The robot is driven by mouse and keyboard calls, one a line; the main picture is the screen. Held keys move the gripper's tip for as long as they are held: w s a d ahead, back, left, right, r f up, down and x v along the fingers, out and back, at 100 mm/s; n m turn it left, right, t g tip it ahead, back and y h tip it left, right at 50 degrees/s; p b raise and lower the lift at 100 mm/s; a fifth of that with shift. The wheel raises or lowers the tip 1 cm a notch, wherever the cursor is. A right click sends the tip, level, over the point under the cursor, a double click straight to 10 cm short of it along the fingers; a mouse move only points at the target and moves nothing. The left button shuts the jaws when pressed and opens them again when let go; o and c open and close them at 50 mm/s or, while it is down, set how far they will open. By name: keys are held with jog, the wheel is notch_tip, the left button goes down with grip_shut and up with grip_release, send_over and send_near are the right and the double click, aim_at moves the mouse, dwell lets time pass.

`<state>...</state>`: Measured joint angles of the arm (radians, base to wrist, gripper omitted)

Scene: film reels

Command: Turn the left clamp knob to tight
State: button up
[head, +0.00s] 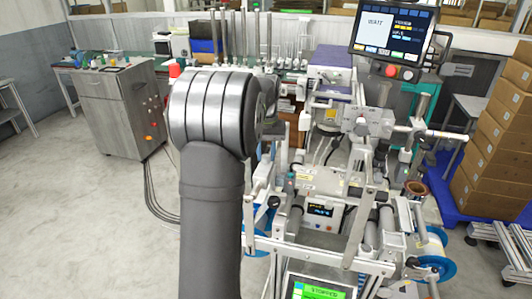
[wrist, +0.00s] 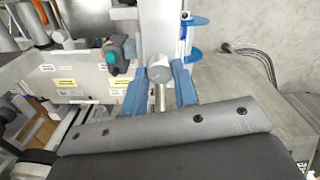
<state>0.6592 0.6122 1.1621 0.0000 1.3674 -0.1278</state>
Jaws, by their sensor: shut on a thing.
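In the wrist view, the clamp knob (wrist: 159,70) is a grey metal piece with a round head and a short stem, in front of a pale upright bar (wrist: 157,25). My gripper (wrist: 160,84) has its two blue fingers on either side of the knob, shut on it. The dark gripper body covers the lower part of that view. In the head view my own arm hides the gripper and the knob. No tight or loose marking on the knob can be read.
The reel machine's frame (head: 262,243) stands right of my arm, with rollers, bars and a tilted monitor (head: 394,31). A green-blue switch (wrist: 111,58) sits close left of the knob. Cardboard boxes (head: 492,150) stand at right, a grey cabinet (head: 119,112) at left. The left floor is mostly clear.

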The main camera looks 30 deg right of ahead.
aim_at(266, 156)
jog(key=m, duration=1.1)
dwell(0.6)
jog(key=o, duration=1)
jog(key=shift+r, duration=0.1)
notch_tip(266, 156, up, 17)
jog(key=shift+r, duration=0.15)
notch_tip(266, 156, down, 18)
jog(key=shift+r, duration=0.25)
dwell(0.5)
